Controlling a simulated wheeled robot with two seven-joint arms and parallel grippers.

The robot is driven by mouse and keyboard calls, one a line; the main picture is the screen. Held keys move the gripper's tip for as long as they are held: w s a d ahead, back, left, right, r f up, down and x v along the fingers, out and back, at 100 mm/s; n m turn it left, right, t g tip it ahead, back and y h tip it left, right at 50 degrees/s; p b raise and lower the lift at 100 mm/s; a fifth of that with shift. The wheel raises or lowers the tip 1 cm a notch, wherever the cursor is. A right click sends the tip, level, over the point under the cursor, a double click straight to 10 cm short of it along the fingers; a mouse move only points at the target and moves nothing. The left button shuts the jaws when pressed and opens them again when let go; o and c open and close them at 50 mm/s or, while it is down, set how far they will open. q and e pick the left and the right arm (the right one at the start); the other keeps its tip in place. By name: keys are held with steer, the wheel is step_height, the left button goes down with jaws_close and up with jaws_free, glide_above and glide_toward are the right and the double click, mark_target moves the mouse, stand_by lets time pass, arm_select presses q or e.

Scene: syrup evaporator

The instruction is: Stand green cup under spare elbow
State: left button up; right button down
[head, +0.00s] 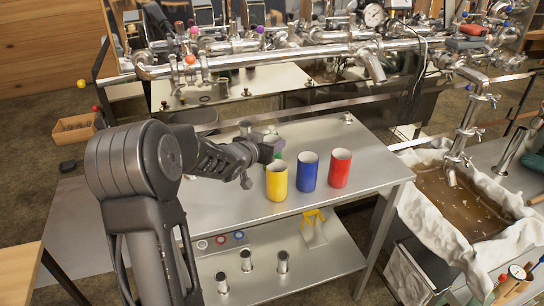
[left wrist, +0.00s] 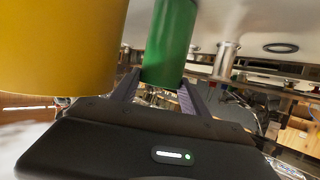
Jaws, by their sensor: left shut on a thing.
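My left gripper (head: 270,148) is shut on the green cup, behind the yellow cup on the steel table. In the head view, only a sliver of the green cup (head: 277,155) shows past the gripper. In the left wrist view, the green cup (left wrist: 170,42) stands between the two fingers (left wrist: 157,92). Whether its base touches the table is hidden. A downturned pipe elbow (head: 374,66) opens at the right of the long steel pipe; I cannot tell if it is the spare elbow. Another bent pipe (head: 468,125) drops into the cloth-lined basin. My right gripper is out of view.
Yellow (head: 277,182), blue (head: 308,172) and red (head: 340,169) cups stand in a row on the table (head: 235,200). The yellow one is close to my gripper. The cloth-lined basin (head: 415,190) holds brown liquid. The table's right end is clear.

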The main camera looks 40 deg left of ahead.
arm_select(q)
jaws_close()
steer(key=shift+r, duration=0.15)
step_height(320, 180, up, 10)
steer(key=p, duration=0.2)
stand_by(0.5)
stand_by(0.5)
